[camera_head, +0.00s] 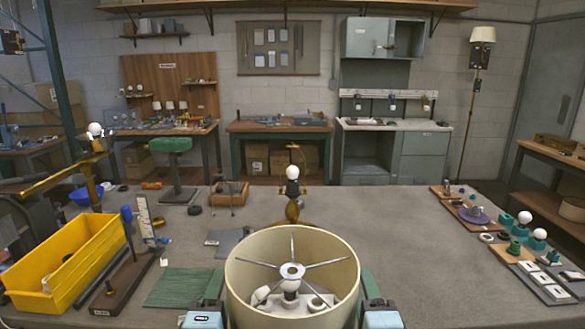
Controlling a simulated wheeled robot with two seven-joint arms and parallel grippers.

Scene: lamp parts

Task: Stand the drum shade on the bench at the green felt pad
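The cream drum shade (291,270) is at the bottom centre of the head view, close to me, with its open top and spoked metal ring facing up. My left gripper (216,290) is at the shade's left side and my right gripper (369,290) at its right side. Both seem to touch the wall, but their fingertips are mostly hidden by it, so I cannot tell whether they are open or shut. The green felt pad (178,288) lies bare on the bench, left of the shade. The shade's bottom edge is out of view.
A yellow bin (62,268) and a dark board with an upright post (125,280) stand left of the pad. A brass lamp with a white bulb (292,190) stands behind the shade. Small parts and trays line the bench's right edge. The bench (420,250) is clear right of the shade.

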